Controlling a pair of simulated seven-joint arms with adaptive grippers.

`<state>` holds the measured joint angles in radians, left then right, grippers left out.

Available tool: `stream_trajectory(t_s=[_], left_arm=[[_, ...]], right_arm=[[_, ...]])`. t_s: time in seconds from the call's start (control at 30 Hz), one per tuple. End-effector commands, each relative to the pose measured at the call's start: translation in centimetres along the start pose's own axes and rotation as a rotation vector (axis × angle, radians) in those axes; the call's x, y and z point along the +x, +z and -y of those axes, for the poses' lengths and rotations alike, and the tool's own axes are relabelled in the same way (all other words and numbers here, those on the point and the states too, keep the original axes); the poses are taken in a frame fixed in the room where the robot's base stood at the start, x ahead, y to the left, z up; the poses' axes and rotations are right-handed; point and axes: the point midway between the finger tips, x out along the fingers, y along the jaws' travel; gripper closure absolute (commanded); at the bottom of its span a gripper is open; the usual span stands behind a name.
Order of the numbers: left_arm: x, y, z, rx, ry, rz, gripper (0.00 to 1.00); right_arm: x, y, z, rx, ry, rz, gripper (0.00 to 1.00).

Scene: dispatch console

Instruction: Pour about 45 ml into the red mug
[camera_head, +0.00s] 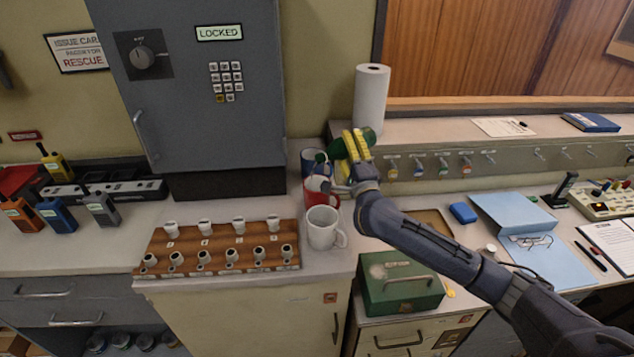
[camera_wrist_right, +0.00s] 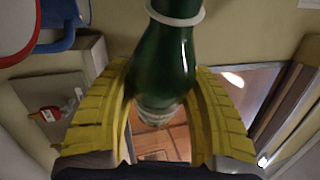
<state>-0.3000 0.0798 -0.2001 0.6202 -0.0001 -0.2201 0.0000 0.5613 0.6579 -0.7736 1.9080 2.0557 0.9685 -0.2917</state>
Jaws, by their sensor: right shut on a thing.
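My right gripper (camera_head: 350,146) has its yellow fingers shut around a green bottle (camera_head: 334,151). The bottle is tipped well over, its narrow end pointing left above the mugs. In the right wrist view the bottle (camera_wrist_right: 165,55) sits between both yellow fingers (camera_wrist_right: 165,110), with a pale ring near its neck. The red mug (camera_head: 312,195) stands upright on the counter just below and left of the gripper, partly hidden by it. No stream of liquid can be made out, and the mug's contents are not clear. My left gripper is not in view.
A blue mug (camera_head: 311,160) stands behind the red mug, and a white mug (camera_head: 323,232) in front. A paper towel roll (camera_head: 371,95) stands behind the gripper. A wooden rack (camera_head: 190,262) is at left, a green box (camera_head: 400,285) below my arm.

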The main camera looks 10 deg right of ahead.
Motion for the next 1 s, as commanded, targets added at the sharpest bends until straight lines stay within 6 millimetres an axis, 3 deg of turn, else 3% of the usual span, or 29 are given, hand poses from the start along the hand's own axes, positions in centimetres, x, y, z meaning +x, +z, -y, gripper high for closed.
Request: stream_trajectory(t_s=[1.0], left_arm=[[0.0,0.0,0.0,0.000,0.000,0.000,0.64]], right_arm=[[1.1,-2.2,0.1,-0.017,-0.007,0.004,0.89]])
